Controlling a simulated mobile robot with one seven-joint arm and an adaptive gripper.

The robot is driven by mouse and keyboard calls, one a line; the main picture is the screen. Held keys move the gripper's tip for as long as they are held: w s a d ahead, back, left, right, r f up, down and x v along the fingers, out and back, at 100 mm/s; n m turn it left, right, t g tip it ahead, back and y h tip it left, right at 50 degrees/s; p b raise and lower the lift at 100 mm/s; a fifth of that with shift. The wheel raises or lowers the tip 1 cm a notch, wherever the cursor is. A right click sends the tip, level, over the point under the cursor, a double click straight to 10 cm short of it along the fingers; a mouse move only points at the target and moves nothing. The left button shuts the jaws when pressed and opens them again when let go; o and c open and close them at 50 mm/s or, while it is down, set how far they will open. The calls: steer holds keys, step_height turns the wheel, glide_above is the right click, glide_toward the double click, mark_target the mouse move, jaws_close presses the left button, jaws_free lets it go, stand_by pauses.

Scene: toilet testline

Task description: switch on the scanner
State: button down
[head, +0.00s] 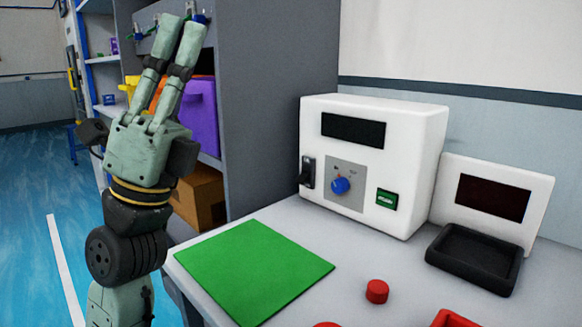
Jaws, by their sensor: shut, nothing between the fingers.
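A white box-shaped device, which I take to be the scanner (412,150), stands on the grey table in the head view. Its front has a dark, blank display (353,130), a blue knob (340,185) on a grey plate, a black switch (308,172) at the left and a green button (387,199) at the lower right. I cannot tell the switch's position. My gripper (182,24) is raised at the left, fingers pointing up, shut and empty. It is well apart from the device.
A green mat (255,270) lies on the table's left part. A red cylinder (377,291) stands near the front, with red items partly cut off below. A white panel with a dark display (500,185) and a black tray (470,258) are at the right. A grey shelf wall (262,100) rises behind my gripper.

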steer(key=w+d+y+p, duration=0.45)
steer(key=w+d, duration=0.35)
steer(key=w, duration=0.4)
steer(key=w+d+f+m+y+p, duration=0.2)
steer(key=w+d+f+y+p, duration=0.15)
steer(key=w+f+y, duration=0.45)
steer(key=w+a+f+g+y+p, duration=0.1)
steer(key=w+a+f, duration=0.1)
steer(key=f, duration=0.5)
steer(key=w+a+f+g+y+p, duration=0.1)
steer(key=w+a+f+y+p, duration=0.1)
steer(key=f, duration=0.6)
steer(key=w+a+f+g+y+p, duration=0.1)
steer(key=w+a+f+p, duration=0.1)
steer(key=f, duration=0.6)
steer(key=shift+w+a+m+g, duration=0.3)
steer(key=shift+w+a, duration=0.3)
steer(key=shift+a, duration=0.2)
steer(key=shift+r, duration=0.1)
